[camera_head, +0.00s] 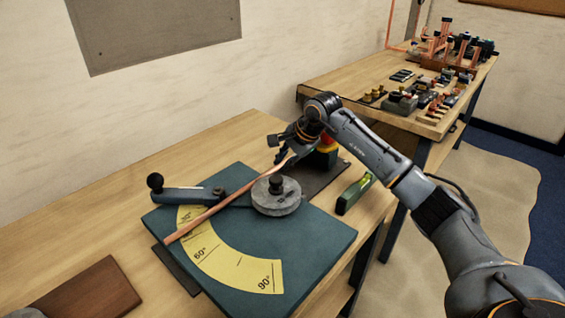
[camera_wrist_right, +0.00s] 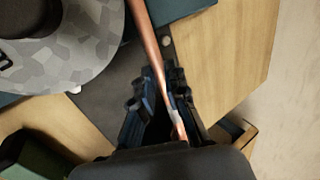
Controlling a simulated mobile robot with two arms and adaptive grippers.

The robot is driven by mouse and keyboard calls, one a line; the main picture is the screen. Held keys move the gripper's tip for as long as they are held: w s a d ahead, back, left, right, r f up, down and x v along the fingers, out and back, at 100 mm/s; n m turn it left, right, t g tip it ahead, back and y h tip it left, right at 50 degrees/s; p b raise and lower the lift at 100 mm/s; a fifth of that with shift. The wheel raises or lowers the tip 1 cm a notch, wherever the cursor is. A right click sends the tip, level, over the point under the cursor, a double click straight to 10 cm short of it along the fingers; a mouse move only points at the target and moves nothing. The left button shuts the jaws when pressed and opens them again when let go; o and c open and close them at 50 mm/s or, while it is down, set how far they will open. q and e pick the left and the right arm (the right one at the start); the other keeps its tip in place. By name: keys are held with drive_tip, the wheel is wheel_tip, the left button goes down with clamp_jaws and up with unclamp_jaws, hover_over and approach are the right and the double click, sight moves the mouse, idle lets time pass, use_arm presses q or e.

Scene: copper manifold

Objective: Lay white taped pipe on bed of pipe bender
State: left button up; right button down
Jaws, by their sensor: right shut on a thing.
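The copper pipe (camera_head: 222,205) stretches diagonally over the blue bed of the pipe bender (camera_head: 320,240), from my right gripper to the bed's left side. It passes beside the grey round former (camera_head: 277,196) and across the yellow angle scale (camera_head: 232,262). I cannot tell whether it touches the bed. My right gripper (camera_head: 285,152) is shut on the pipe near its upper right end. In the right wrist view the pipe (camera_wrist_right: 148,38) runs between the fingers of the gripper (camera_wrist_right: 162,85), with a whitish band (camera_wrist_right: 174,114) on it there. My left gripper is not in view.
A lever with a black knob (camera_head: 155,182) lies at the bed's left. A green level (camera_head: 354,194) lies right of the bed. A brown wooden board (camera_head: 92,290) is at the lower left. A second table (camera_head: 345,85) with several fittings stands behind my right arm.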

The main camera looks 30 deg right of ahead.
drive_tip(key=c, duration=1.3)
unclamp_jaws()
drive_tip(key=shift+o, duration=0.5)
drive_tip(key=shift+o, duration=1.2)
drive_tip(key=shift+r, duration=0.1)
wheel_tip(320, 180, up, 7)
drive_tip(key=p, duration=0.4)
